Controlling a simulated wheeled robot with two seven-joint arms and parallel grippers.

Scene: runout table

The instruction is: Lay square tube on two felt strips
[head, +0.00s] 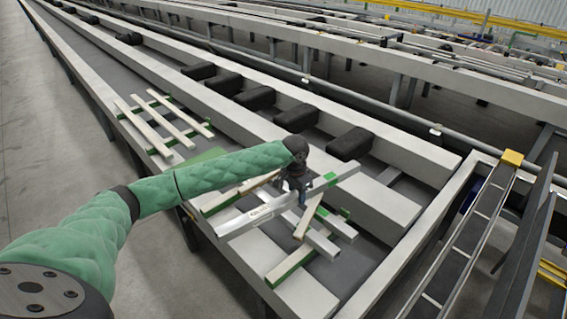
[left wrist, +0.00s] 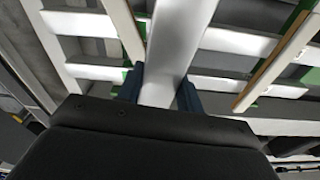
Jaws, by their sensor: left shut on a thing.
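My left gripper (head: 293,190) is shut on a pale silvery square tube (head: 240,221), gripping it near its middle. In the left wrist view the tube (left wrist: 178,40) runs up the picture between the blue fingers (left wrist: 159,92). The tube appears to be above the near group of bars, though its exact height is hard to tell. My right gripper is not in view.
Pale crossbars (head: 318,242) lie under the tube. A second group of bars on green-edged strips (head: 165,122) lies farther left on the table. Several black blocks (head: 257,98) stand in a row behind a long grey rail. A narrow conveyor (head: 470,235) runs at right.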

